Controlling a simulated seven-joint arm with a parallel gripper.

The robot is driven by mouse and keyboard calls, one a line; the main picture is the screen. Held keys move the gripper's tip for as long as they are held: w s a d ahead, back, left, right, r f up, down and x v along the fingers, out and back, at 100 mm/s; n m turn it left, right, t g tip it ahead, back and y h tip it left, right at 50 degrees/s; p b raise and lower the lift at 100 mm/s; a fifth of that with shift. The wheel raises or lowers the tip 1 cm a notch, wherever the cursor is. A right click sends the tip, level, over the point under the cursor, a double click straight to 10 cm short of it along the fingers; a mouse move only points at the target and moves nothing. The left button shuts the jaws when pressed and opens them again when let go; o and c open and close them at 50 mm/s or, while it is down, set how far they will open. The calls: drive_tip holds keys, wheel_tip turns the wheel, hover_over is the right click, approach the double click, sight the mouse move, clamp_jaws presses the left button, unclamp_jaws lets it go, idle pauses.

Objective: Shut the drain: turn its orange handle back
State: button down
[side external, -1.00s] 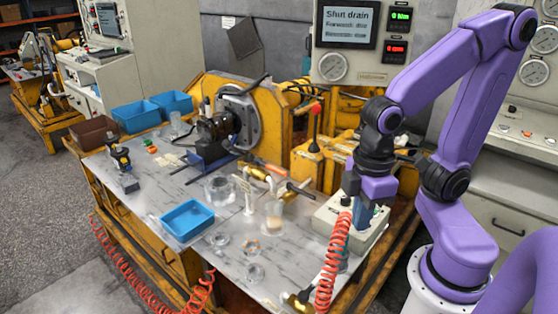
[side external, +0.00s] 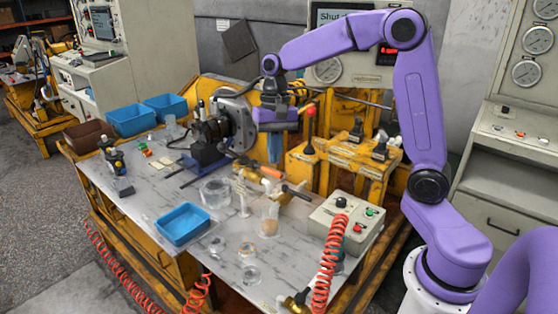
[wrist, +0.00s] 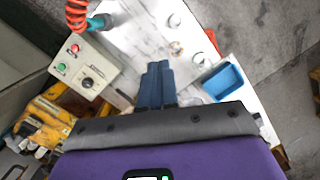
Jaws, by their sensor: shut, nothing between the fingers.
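My gripper (side external: 274,160) is shut and empty, its blue fingers pointing down, close above and behind the drain fittings at the back of the table. A short orange piece (side external: 271,172), which looks like the drain's handle, lies just below the fingertips; I cannot tell whether they touch. Dark bars and pale pipe fittings (side external: 246,176) surround it. In the wrist view the closed fingers (wrist: 156,80) show at the middle, and I cannot make out the orange handle there.
The control box (side external: 346,222) with buttons stands at right, beside a coiled red hose (side external: 328,262). A blue tray (side external: 183,224) and several clear glass pieces lie in front. A red-knobbed lever (side external: 309,128) rises close right of my gripper. The dark motor (side external: 208,135) is left.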

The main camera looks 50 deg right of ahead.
sight(266, 171)
drive_tip(key=w+d+m, duration=0.3)
drive_tip(key=d+m, duration=0.1)
drive_tip(key=d, duration=0.2)
drive_tip(key=w+d+f+m+y, duration=0.1)
drive_tip(key=w+d+m, duration=0.2)
drive_tip(key=d, duration=0.4)
drive_tip(key=w+d+f+m+t, duration=0.1)
drive_tip(key=w+d+m, duration=0.2)
drive_tip(key=d, duration=0.4)
drive_tip(key=shift+w+d+m+y, duration=0.25)
drive_tip(key=shift+m+y, duration=0.15)
drive_tip(key=shift+m, duration=0.5)
drive_tip(key=shift+a, duration=0.1)
drive_tip(key=a+f, duration=0.7)
drive_tip(key=f, duration=0.3)
